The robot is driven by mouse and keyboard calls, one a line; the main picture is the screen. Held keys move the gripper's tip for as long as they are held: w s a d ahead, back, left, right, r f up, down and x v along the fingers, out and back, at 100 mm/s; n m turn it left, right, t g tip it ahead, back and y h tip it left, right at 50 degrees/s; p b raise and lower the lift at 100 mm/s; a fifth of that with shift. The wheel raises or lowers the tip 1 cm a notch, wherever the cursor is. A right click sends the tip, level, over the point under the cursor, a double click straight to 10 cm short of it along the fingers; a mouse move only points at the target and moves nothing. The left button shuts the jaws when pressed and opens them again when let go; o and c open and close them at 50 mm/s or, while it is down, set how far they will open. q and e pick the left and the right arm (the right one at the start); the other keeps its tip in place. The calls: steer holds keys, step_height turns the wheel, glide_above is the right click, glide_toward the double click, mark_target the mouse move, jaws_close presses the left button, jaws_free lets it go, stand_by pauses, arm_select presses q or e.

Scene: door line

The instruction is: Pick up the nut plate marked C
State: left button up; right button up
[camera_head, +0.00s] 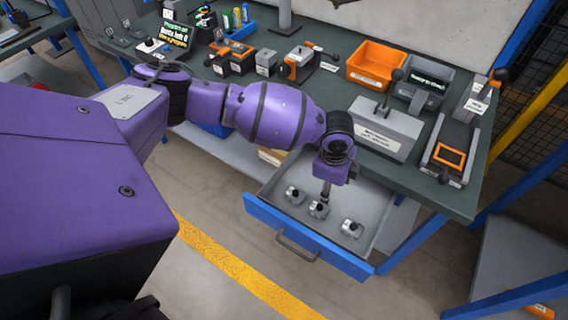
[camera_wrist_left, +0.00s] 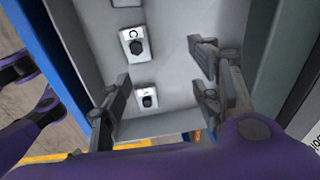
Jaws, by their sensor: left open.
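The pulled-out grey drawer (camera_head: 385,215) holds three small light-grey nut plates, each with a dark knob: a left one (camera_head: 294,195), a middle one (camera_head: 319,209) and a right one (camera_head: 352,228). My left gripper (camera_head: 325,196) points down over the drawer, close to the middle plate in the head view. In the left wrist view my left gripper (camera_wrist_left: 162,92) is open and empty. A plate with a round, C-like mark (camera_wrist_left: 135,45) lies ahead of the fingers. Another plate (camera_wrist_left: 146,98) shows between them; its letter is unclear. A third is cut off at the top. My right gripper is not in view.
The drawer's blue front (camera_head: 305,240) has a grey handle. The dark worktop (camera_head: 420,185) above carries a grey block fixture (camera_head: 385,130), an orange bin (camera_head: 376,65) and several devices. A yellow floor line (camera_head: 235,268) runs in front.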

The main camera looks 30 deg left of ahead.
mark_target(320, 205)
arm_select(q)
steer(key=shift+s+a+f+g, duration=0.3)
steer(key=shift+s+a+g, duration=0.2)
steer(key=shift+s+a, duration=0.15)
steer(key=shift+s+a+f+m+y, duration=0.15)
steer(key=shift+s+m+y, duration=0.15)
steer(key=shift+s+f, duration=0.25)
steer(key=shift+f, duration=0.05)
steer(key=shift+s+d+f, duration=0.2)
steer(key=shift+s+f, duration=0.05)
steer(key=shift+f, duration=0.5)
steer(key=f, duration=0.5)
steer(key=shift+w+a, duration=0.1)
steer(key=shift+w, duration=0.1)
steer(key=c, duration=0.4)
steer(key=shift+w, duration=0.1)
jaws_close()
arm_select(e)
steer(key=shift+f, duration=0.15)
